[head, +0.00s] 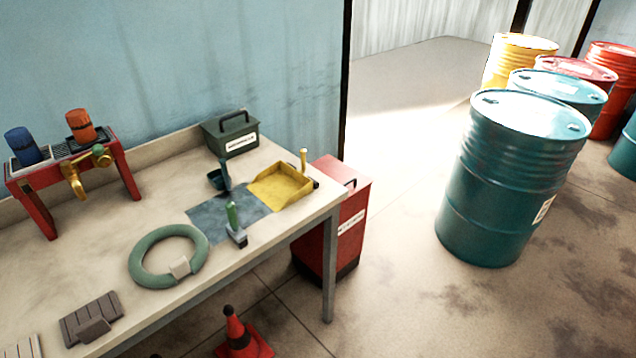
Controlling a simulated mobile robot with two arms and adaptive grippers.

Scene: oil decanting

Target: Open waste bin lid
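A red box-shaped bin (330,232) stands on the floor beside the right end of the workbench. Its flat red lid (340,172) looks shut, with a small dark handle on top. A white label is on its front, and the bench hides part of its left side. Neither of my grippers shows in the head view.
The workbench (60,270) holds a red rack (90,165) with two canisters, a green box (231,136), a yellow tray (283,186), a green ring (140,268) and small tools. A cone (238,335) stands before it. Teal drums (500,190) stand right; floor between is clear.

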